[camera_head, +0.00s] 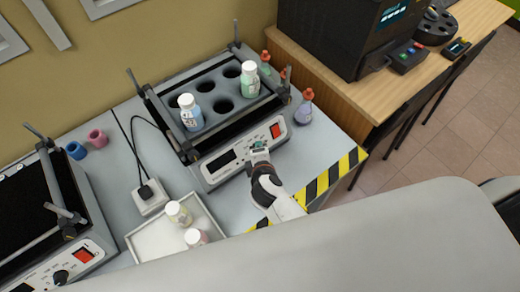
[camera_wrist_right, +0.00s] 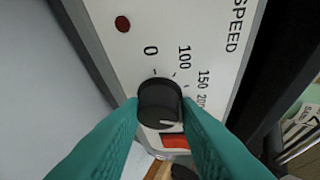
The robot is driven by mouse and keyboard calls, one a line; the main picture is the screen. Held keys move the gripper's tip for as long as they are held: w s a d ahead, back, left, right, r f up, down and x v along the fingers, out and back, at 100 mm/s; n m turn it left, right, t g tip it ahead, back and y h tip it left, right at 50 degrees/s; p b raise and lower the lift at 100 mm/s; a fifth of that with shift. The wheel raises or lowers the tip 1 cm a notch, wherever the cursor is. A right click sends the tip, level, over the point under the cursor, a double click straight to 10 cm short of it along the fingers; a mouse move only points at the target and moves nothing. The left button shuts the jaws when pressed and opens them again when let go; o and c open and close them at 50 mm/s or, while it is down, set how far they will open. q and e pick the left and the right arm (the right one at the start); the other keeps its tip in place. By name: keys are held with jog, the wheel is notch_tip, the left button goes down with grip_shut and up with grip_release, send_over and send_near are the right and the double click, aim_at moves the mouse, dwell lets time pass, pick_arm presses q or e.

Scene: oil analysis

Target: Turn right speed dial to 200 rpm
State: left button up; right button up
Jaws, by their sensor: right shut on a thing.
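The right speed dial is a black round knob (camera_wrist_right: 160,100) on a white panel, seen close in the right wrist view. Printed beside it are 0, 100, 150, a partly covered 200 and the word SPEED. A pale mark shows near the knob's lower right edge; the exact value it points to is unclear. My right gripper (camera_wrist_right: 162,112) has teal fingers shut on the knob from both sides. In the head view my right gripper (camera_head: 260,149) is at the front panel of the right shaker (camera_head: 221,160) and hides the dial. My left gripper is not in view.
The right shaker holds a blue-labelled bottle (camera_head: 190,113) and a green-labelled bottle (camera_head: 250,79). A white tray (camera_head: 150,243) with two bottles is at front left. The left shaker (camera_head: 65,258) has its own dial. A flask (camera_head: 304,108) stands right of the right shaker.

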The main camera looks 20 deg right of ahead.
jog(key=shift+d+f, duration=0.1)
jog(key=shift+f, duration=0.05)
jog(key=o, duration=0.9)
jog(key=shift+o, duration=0.2)
jog(key=v, duration=1.2)
jog(key=shift+b, duration=0.3)
